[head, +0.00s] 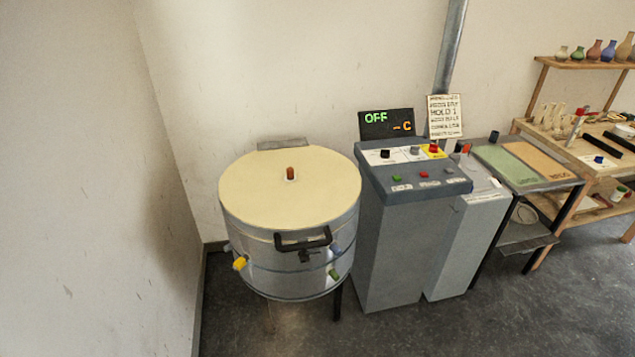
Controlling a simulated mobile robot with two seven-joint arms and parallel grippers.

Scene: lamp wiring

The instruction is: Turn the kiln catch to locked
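The kiln (258,268) is a round metal drum on legs at the centre left, with its cream lid (250,190) down. A black bar handle (303,241) sits at the front of the lid. A small dark part just below the handle, which looks like the catch (305,257), is on the drum's front; its setting is too small to tell. Neither of my grippers is in view.
A grey control cabinet (400,240) stands close on the right, under a display (386,123) reading OFF. Shelves (560,140) stand farther right. Floor in front is clear.

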